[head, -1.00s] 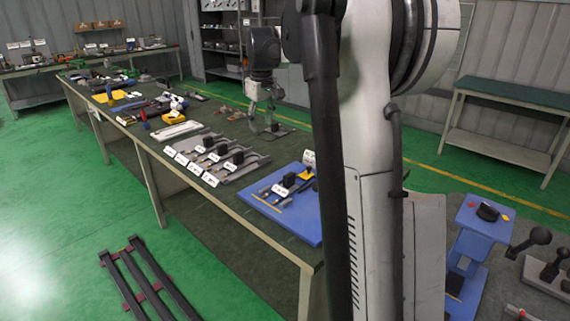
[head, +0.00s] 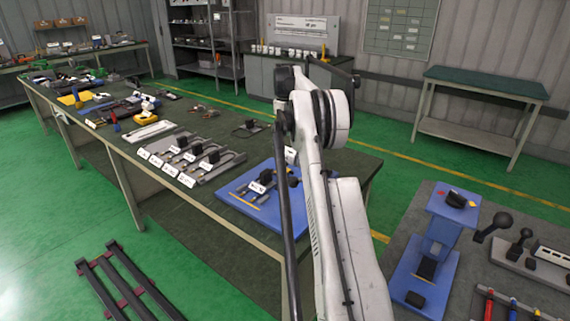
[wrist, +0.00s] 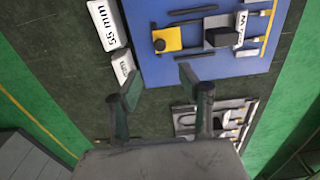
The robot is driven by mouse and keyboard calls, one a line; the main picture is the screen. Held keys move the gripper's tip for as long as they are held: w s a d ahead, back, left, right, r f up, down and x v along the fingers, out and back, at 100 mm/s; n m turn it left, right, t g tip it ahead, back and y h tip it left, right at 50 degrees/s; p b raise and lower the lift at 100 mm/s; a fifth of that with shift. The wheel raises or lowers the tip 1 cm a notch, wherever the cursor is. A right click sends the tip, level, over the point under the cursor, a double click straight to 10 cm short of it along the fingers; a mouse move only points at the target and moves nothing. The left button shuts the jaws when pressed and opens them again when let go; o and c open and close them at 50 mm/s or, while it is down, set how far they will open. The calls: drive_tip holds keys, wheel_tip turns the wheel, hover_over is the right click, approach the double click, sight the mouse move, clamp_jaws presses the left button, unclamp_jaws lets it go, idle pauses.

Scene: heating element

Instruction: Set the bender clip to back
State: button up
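A blue board (head: 272,221) lies on the near end of the long workbench. In the wrist view the same board (wrist: 200,67) carries a yellow piece (wrist: 172,38) with a black knob, a black block (wrist: 222,37) and dark bars. Which part is the bender clip, I cannot tell for sure. My gripper (wrist: 159,86) is open and empty, its fingers apart just outside the board's edge. It touches no part that I can see. In the head view my arm hides the gripper and part of the board.
White labels (wrist: 103,25) stand beside the board. A grey fixture (head: 215,168) with several labels sits further along the workbench (head: 235,237). At the right are a blue stand (head: 440,230) with a black top piece and a grey tool table (head: 400,235).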

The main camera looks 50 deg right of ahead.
sight(285, 163)
wheel_tip(285, 163, down, 14)
drive_tip(key=shift+r+p, duration=0.15)
drive_tip(key=shift+p, duration=0.15)
drive_tip(key=shift+c, duration=0.5)
clamp_jaws()
